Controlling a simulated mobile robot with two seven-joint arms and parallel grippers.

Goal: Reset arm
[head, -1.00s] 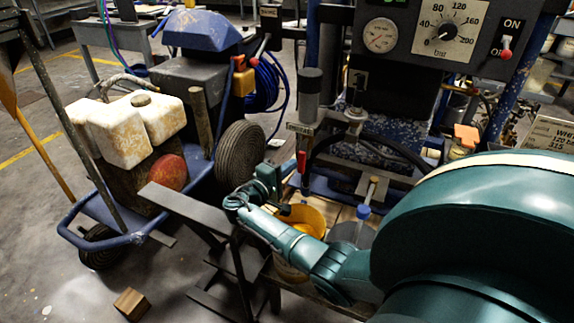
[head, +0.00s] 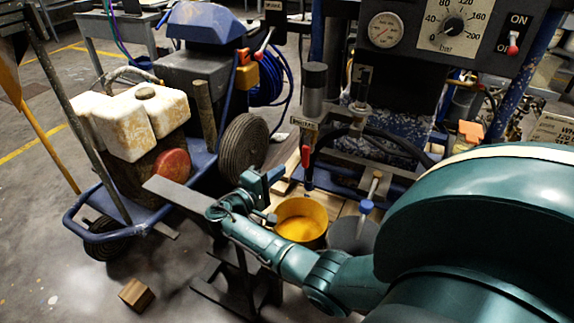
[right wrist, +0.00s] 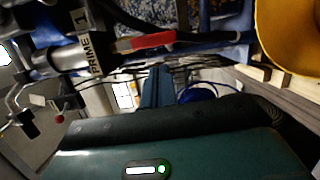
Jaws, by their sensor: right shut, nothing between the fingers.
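My right arm, teal, comes in from the lower right in the head view. Its right gripper (head: 266,182) is in the air to the left of the yellow bucket (head: 301,222), apart from the machine. In the right wrist view its narrow fingers (right wrist: 157,87) are together with nothing between them. The red-handled valve (head: 305,156) labelled PRIME hangs with its handle downward; its red handle (right wrist: 145,41) also shows in the right wrist view. My left gripper is out of view.
A blue cart (head: 92,236) with white tanks stands left. A dark stand (head: 176,193) lies close to my right arm. A wooden block (head: 136,294) sits on the floor.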

